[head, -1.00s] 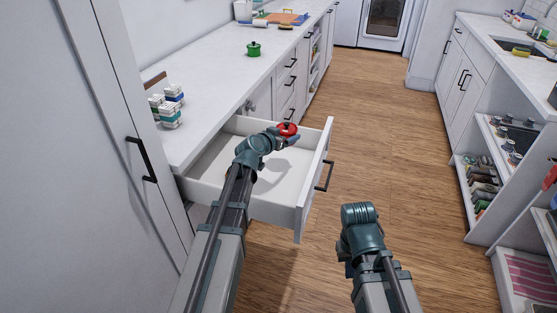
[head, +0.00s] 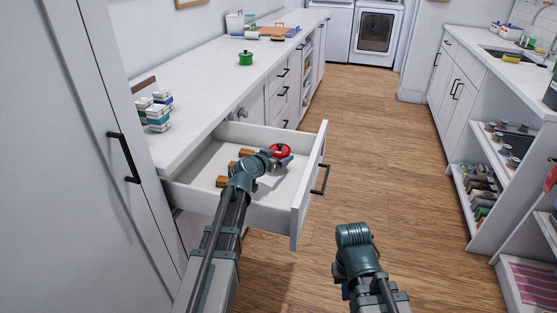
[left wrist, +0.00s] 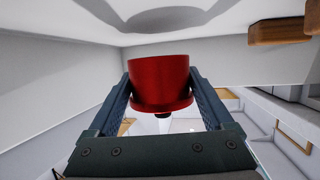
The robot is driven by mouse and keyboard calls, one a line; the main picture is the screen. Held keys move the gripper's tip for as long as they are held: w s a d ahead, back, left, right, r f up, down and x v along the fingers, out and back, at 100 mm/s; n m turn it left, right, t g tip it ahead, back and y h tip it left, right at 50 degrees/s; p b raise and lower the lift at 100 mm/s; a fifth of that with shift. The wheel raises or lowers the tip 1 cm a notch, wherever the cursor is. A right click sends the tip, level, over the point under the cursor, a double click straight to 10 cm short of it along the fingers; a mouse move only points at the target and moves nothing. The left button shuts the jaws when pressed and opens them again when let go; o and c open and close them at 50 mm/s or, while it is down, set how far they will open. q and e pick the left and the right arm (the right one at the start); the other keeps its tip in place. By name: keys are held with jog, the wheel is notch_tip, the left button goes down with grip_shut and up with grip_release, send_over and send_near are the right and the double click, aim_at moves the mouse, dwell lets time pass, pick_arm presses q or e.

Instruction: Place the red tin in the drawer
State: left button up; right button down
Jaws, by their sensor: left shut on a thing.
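The red tin (head: 281,150), with a dark knob on its lid, is between the fingers of my left gripper (head: 283,161). The left wrist view also shows the red tin (left wrist: 160,82) gripped from both sides by the left gripper (left wrist: 160,92). The white drawer (head: 310,185) is pulled out below the counter, and the tin is over or inside its right part. I cannot tell whether the tin touches the drawer floor. My right arm's end (head: 355,240) is outside the drawer to the right; its fingers are hidden.
Several brown wooden blocks (head: 222,182) lie in the drawer's left part. The counter (head: 205,85) holds a green pot (head: 245,58) and stacked small boxes (head: 158,115). A tall cabinet (head: 70,150) stands at the left. Wooden floor (head: 380,140) is open to the right.

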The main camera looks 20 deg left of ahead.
pick_arm(q)
jog(key=shift+f+b, duration=0.55)
jog(key=shift+b, duration=0.1)
jog(key=o, duration=1.2)
jog(key=shift+c, duration=0.2)
jog(key=shift+r+p, duration=0.45)
jog(key=shift+p, duration=0.05)
jog(key=shift+r+p, duration=0.4)
jog(key=p+v, duration=0.2)
jog(key=v, duration=0.5)
jog(key=shift+s+f, duration=0.1)
jog(key=shift+s, duration=0.15)
